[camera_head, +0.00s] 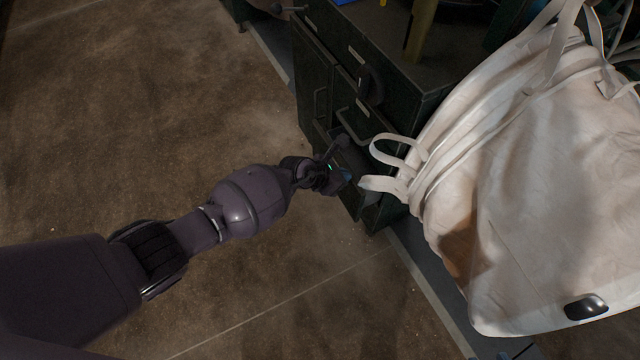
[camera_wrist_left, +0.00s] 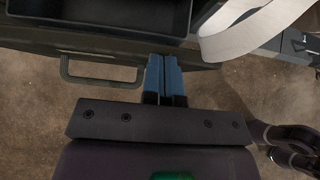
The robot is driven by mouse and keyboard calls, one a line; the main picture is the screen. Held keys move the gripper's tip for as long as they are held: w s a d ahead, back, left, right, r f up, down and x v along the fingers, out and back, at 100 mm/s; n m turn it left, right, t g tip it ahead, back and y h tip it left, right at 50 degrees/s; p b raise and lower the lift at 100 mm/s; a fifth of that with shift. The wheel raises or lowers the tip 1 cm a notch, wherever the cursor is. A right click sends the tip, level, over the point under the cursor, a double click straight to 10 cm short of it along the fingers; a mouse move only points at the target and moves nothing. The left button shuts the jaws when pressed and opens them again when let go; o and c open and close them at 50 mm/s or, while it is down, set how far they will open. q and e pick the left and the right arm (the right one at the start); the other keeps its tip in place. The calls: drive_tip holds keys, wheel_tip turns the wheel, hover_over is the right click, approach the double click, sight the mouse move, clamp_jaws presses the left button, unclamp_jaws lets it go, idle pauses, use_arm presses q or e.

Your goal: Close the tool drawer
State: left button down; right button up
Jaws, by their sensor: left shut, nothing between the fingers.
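The tool drawer (camera_head: 352,157) is low in a dark green metal cabinet (camera_head: 325,62) and stands partly out, beside the white bag straps. In the left wrist view the front edge of the drawer (camera_wrist_left: 45,42) runs across the top, with its dark open inside behind it and a bar handle (camera_wrist_left: 100,82) on its front. My left gripper (camera_head: 346,175) is shut and empty, its blue fingertips (camera_wrist_left: 163,62) pointing at the drawer front, right of the handle. I cannot tell whether the tips touch it.
A large white bulk bag (camera_head: 540,190) hangs close on the right, its loose strap loops (camera_head: 395,150) reaching over the cabinet front near my gripper. A strap (camera_wrist_left: 245,32) also shows in the left wrist view. The brown floor (camera_head: 130,110) on the left is clear.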

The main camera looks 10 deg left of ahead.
use_arm(q)
drive_tip(key=shift+w+d+f, duration=0.15)
drive_tip(key=shift+w+d, duration=0.4)
drive_tip(key=shift+d, duration=0.3)
drive_tip(key=shift+w+d, duration=0.35)
drive_tip(key=shift+d, duration=0.1)
use_arm(e)
drive_tip(key=shift+w+r, duration=0.3)
drive_tip(key=shift+w, duration=0.05)
use_arm(q)
drive_tip(key=shift+a, duration=0.1)
use_arm(e)
drive_tip(key=shift+a, duration=0.1)
